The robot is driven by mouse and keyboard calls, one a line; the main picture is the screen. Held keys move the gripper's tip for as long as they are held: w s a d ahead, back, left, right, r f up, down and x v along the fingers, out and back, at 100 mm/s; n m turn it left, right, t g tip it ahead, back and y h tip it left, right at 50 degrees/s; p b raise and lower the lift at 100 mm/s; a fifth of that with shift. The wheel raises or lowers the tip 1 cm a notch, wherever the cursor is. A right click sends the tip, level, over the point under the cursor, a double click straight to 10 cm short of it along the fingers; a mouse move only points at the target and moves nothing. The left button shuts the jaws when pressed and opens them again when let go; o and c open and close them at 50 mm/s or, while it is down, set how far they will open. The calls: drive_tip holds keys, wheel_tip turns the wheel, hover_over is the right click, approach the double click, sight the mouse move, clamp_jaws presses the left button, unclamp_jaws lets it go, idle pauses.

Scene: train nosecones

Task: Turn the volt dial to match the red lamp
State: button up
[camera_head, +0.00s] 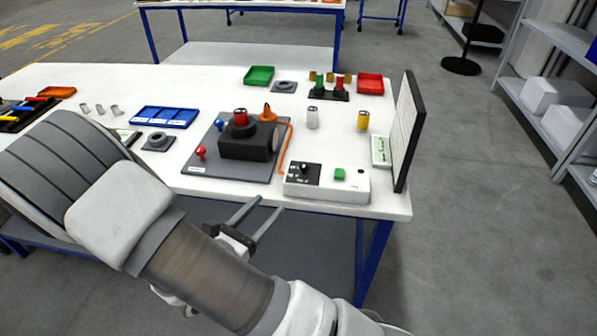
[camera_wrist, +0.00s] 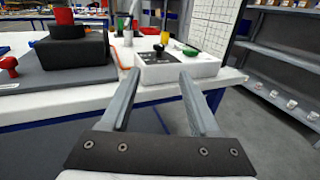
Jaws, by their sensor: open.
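The volt dial appears to be the black knob (camera_head: 303,169) on a dark panel of a white box (camera_head: 325,190) near the table's front edge. It also shows in the wrist view (camera_wrist: 159,49). A red-topped cylinder (camera_head: 240,116) stands upright in a black block (camera_head: 246,147); red cylinders (camera_head: 340,83) also stand in a rear rack. I cannot tell which is the red lamp. My gripper (camera_head: 269,206) is open and empty, in front of the box and apart from the dial.
A grey plate (camera_head: 215,168) carries the block, a red knob (camera_head: 200,153) and an orange cone (camera_head: 267,113) with an orange cable. A dark-edged upright board (camera_head: 409,130) stands at the table's right end. Blue (camera_head: 165,117), green (camera_head: 259,75) and red (camera_head: 370,83) trays lie further back.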

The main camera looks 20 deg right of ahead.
sight(302, 168)
drive_tip(key=x, duration=1.7)
drive_tip(key=shift+w+d, duration=0.15)
drive_tip(key=shift+w, duration=0.05)
clamp_jaws()
